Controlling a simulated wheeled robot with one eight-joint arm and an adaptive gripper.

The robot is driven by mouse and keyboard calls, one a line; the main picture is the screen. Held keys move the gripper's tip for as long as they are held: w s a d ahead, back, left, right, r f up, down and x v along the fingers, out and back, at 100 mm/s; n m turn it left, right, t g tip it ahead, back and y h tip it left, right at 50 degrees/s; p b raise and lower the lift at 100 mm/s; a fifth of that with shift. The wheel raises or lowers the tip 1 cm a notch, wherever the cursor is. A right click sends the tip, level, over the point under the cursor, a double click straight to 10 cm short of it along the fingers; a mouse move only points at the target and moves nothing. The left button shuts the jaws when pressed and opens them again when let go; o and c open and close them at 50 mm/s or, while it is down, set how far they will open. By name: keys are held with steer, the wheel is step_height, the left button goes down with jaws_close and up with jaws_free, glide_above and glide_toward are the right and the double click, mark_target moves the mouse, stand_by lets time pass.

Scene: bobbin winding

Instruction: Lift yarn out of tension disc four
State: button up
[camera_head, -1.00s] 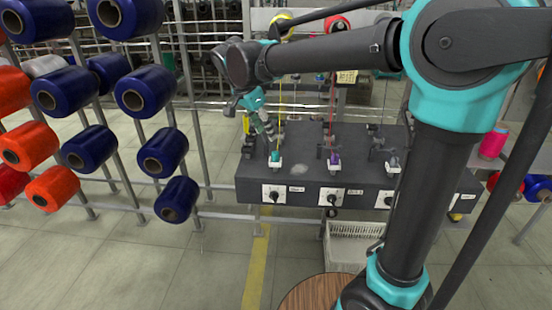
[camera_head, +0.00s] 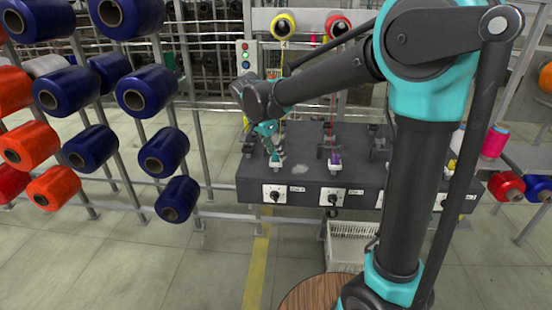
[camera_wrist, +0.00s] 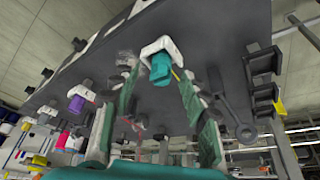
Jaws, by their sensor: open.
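My gripper (camera_head: 274,152) is at the left station of the dark winding bench, low and close to the teal bobbin there. In the wrist view its two green fingers (camera_wrist: 158,82) are apart, with the teal bobbin (camera_wrist: 161,68) on its white holder showing between their tips. I cannot tell whether they touch it. A yellow cone (camera_head: 284,26) stands above the bench, and a thin yellow yarn shows below it, partly behind my arm. A purple bobbin (camera_head: 335,160) sits at the middle station. I cannot make out which part is tension disc four, or the yarn in it.
The dark bench (camera_head: 300,191) carries dials on its front. My arm hides its right part. A rack of blue spools (camera_head: 144,90) and orange spools stands at the left. A white crate (camera_head: 345,254) is under the bench. Dark brackets (camera_wrist: 264,85) stick out beside my gripper.

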steer(key=c, duration=1)
steer(key=shift+r, duration=0.1)
